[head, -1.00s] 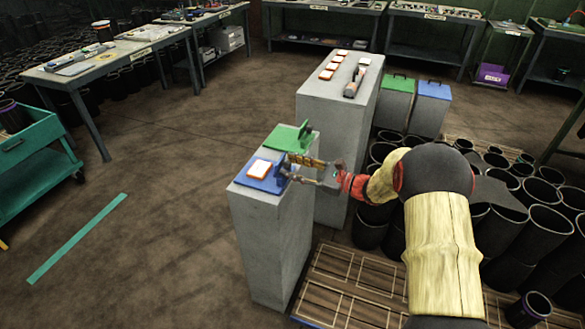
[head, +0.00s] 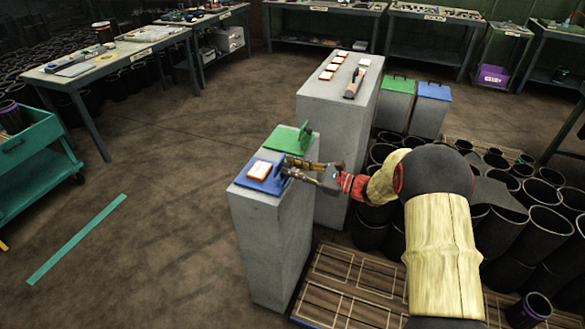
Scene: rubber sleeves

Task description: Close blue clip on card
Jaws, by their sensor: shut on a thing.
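The blue clip (head: 252,183) lies on the near grey pedestal, with its upright blue flap on the right side. A white card with an orange edge (head: 260,170) lies on the clip's blue base. My gripper (head: 288,170) reaches in from the right, its fingers at the blue flap. The fingers are shut on the flap, which is partly hidden behind them. The flap stands up beside the card and does not cover it. A green clip (head: 284,139) with a raised flap sits just behind on the same pedestal, with no card visible on it.
A taller grey pedestal (head: 316,100) behind holds several orange-edged cards and a handheld tool (head: 354,83). Green (head: 397,84) and blue (head: 434,91) lidded bins stand to its right. Black rubber sleeves (head: 500,235) crowd the right.

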